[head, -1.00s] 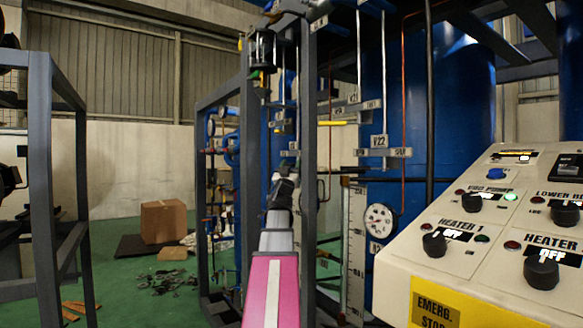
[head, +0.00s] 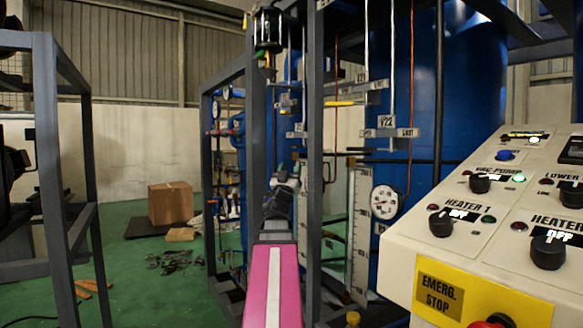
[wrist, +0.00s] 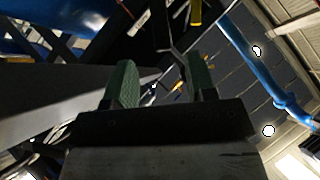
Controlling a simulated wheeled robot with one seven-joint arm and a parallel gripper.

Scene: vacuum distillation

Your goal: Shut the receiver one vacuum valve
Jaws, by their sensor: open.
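No label in view names the receiver one vacuum valve, so I cannot tell which valve it is. In the head view, a tag reading V22 (head: 387,121) sits on a grey valve bar at the rig, and a yellow handle (head: 340,103) sticks out to its left. My gripper is at the far end of my pink arm, small and dark against the rig frame. In the wrist view my gripper (wrist: 160,68) has its two green fingers apart with nothing between them. A yellow part (wrist: 195,12) shows beyond the fingers, near a dark bar.
Grey frame posts (head: 314,180) stand close beside my arm. The control panel (head: 400,255) fills the right side. A round gauge (head: 385,201) and blue tanks are behind. A blue pipe (wrist: 250,60) crosses the wrist view. Green floor with a cardboard box (head: 171,203) lies left.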

